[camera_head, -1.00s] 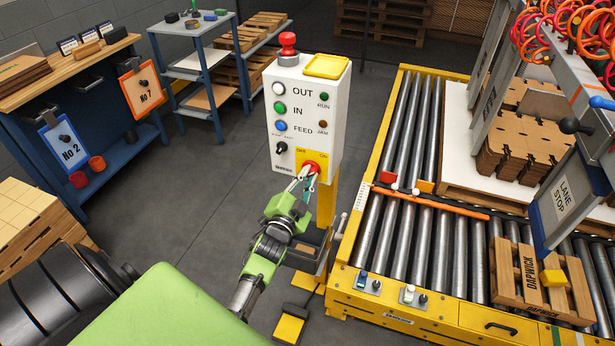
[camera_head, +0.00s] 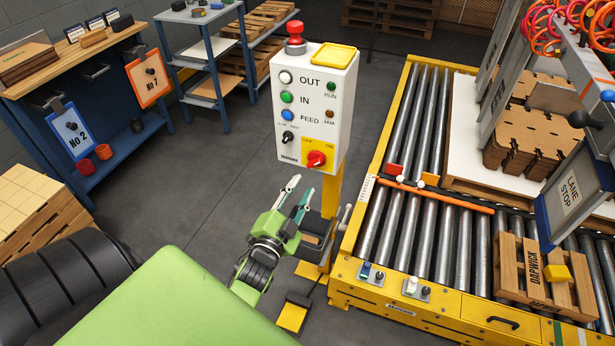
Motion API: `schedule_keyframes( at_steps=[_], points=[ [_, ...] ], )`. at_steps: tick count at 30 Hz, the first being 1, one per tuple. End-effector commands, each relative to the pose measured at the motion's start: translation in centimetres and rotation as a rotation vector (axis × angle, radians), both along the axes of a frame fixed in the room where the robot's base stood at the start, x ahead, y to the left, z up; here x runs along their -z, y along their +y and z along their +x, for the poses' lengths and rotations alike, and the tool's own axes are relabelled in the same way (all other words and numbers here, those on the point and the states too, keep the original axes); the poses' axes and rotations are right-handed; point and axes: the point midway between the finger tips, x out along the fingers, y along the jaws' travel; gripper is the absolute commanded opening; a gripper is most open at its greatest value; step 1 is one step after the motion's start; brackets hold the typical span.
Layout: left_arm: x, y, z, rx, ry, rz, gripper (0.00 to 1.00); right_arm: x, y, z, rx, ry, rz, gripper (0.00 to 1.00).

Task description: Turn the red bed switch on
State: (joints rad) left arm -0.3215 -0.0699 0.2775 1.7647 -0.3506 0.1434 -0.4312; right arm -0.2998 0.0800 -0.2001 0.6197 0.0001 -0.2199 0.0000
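The red rotary switch (camera_head: 316,159) sits on a yellow plate at the lower right of the white control box (camera_head: 316,105). Its handle looks tilted to the right, towards the plate's right-hand label, which seems to read ON; the lettering is too small to be sure. My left gripper (camera_head: 299,190) is below and slightly left of the switch, apart from it. Its two fingers are spread and point up, with nothing between them. My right gripper is not in view.
A yellow-framed roller conveyor (camera_head: 400,220) is close on the right. Open floor (camera_head: 200,190) lies to the left.

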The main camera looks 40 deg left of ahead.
Motion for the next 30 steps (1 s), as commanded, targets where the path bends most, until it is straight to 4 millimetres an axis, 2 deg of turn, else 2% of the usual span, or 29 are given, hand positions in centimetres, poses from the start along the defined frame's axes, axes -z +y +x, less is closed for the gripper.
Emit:
schedule_keyframes(
  at_steps=[3,7,25,28,30],
  points=[
    [0.1,-0.4,-1.6,-0.001,0.002,0.0,0.28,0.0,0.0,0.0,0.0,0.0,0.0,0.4],
    [0.0,-0.6,-2.4,0.0,0.0,0.001,0.28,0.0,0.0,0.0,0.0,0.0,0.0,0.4],
    [0.2,-0.7,-2.5,0.001,0.003,-0.003,0.28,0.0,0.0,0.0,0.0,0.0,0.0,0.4],
    [2.1,-1.2,-2.5,0.009,0.036,-0.032,0.28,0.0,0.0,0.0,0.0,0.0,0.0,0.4],
    [5.0,-2.0,-2.6,0.02,0.086,-0.079,0.28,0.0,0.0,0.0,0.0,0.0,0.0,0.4]
  ],
)
